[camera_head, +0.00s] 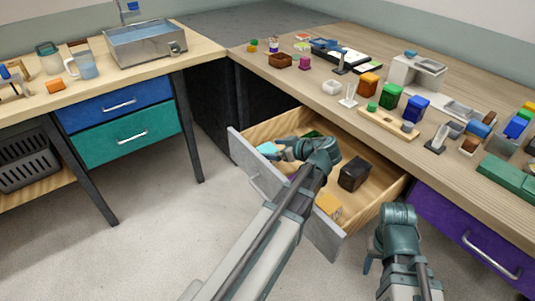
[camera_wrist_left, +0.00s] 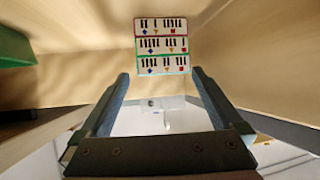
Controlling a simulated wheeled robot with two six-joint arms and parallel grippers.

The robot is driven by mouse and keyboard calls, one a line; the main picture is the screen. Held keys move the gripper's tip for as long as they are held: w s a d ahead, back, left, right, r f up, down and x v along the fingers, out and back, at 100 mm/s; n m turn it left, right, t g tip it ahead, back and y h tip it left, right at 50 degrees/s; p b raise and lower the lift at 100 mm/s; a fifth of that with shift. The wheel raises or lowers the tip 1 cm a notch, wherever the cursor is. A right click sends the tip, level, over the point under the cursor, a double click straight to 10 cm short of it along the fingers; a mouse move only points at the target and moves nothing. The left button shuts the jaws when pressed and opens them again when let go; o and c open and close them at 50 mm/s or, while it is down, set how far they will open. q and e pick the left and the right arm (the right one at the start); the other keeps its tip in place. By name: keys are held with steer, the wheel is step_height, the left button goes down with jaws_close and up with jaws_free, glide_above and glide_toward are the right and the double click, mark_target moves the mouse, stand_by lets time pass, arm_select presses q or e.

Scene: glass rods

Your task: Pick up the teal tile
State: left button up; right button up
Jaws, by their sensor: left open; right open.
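A light teal tile (camera_head: 267,148) lies inside the open drawer near its left front corner in the head view. My left gripper (camera_head: 279,150) is inside the drawer opening, just right of the teal tile. In the left wrist view its two fingers (camera_wrist_left: 162,85) are apart with nothing visibly held between them.
A card with rows of marks (camera_wrist_left: 162,45) shows in the left wrist view. The counter (camera_head: 330,103) above is crowded with small objects.

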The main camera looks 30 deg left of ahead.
mark_target(271, 150)
arm_select(q)
steer(key=shift+a+f, duration=0.3)
steer(key=shift+a, duration=0.1)
steer(key=shift+r, duration=0.1)
steer(key=c, duration=1.5)
step_height(271, 150, up, 10)
steer(key=p, duration=1)
